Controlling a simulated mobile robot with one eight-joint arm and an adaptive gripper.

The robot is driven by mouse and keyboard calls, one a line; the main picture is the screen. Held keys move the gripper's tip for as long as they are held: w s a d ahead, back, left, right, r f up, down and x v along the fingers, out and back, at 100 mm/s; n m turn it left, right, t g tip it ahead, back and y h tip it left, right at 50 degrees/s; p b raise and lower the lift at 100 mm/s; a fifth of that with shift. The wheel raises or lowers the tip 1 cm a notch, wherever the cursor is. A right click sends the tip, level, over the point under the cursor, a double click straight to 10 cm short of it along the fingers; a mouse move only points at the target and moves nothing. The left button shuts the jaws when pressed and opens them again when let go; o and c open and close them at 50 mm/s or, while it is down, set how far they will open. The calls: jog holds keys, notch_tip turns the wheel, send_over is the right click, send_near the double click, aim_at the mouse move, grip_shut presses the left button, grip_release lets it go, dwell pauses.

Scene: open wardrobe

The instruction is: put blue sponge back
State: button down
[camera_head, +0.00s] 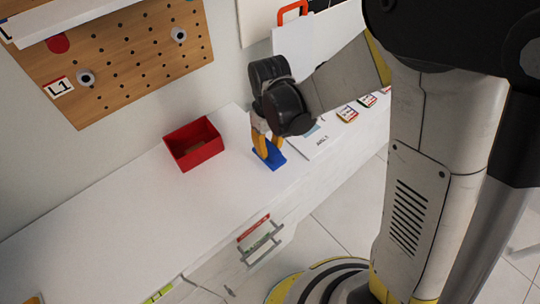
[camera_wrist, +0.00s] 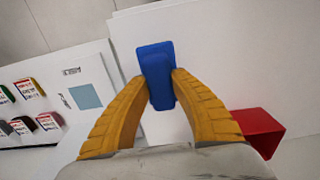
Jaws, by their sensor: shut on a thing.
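The blue sponge (camera_head: 270,154) is at the white counter, right of the red box, in the head view. My gripper (camera_head: 267,145) points down with its orange fingers shut on the sponge. In the wrist view the blue sponge (camera_wrist: 157,75) lies between the two orange fingertips (camera_wrist: 160,88), which press on its sides. A wider flat blue part shows around the sponge's far end. I cannot tell whether the sponge rests on the counter or is just above it.
An open red box (camera_head: 194,143) stands left of the gripper on the white counter (camera_head: 110,215). A white sheet with a pale blue square (camera_wrist: 85,96) and several small coloured items (camera_wrist: 28,88) lie on the other side. A wooden pegboard (camera_head: 110,62) hangs behind.

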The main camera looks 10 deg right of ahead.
aim_at(270, 155)
jog(key=shift+f+b, duration=0.75)
jog(key=shift+f, duration=1)
jog(key=shift+f, duration=0.2)
jog(key=c, duration=1.2)
grip_release()
jog(key=shift+r, duration=0.1)
